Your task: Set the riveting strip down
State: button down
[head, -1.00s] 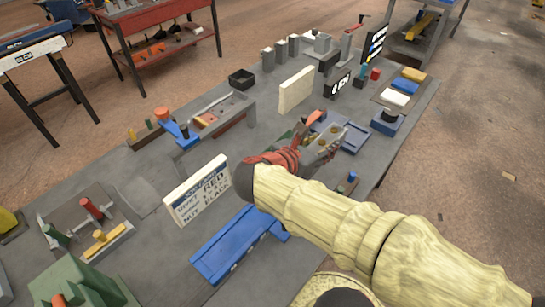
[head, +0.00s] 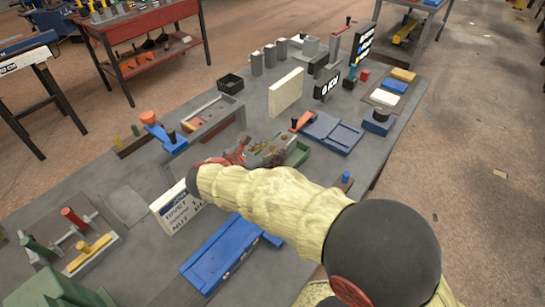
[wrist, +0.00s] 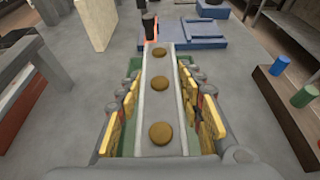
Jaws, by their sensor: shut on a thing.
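The riveting strip (wrist: 160,105) is a pale grey bar with three brass round heads along it, running away from me in the wrist view. My gripper (wrist: 161,110) is shut on it, with yellow-padded fingers along both long sides. In the head view my gripper (head: 262,152) is over the middle of the bench, and the strip is partly hidden by the fingers. A green tray (head: 298,154) lies beside and partly under the gripper; its green shows on both sides of the strip in the wrist view. I cannot tell whether the strip touches anything below.
A blue tray (head: 332,132) and a cream block (head: 286,92) stand beyond the gripper. A lettered sign (head: 176,208) stands close on the near left, and a long blue fixture (head: 228,250) lies in front. Bare grey bench top (head: 255,118) shows between the fixtures.

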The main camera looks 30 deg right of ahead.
jog(key=shift+f, duration=1.2)
jog(key=shift+f, duration=0.1)
jog(key=c, duration=1.2)
grip_release()
jog(key=shift+b, duration=0.3)
jog(key=shift+o, duration=0.2)
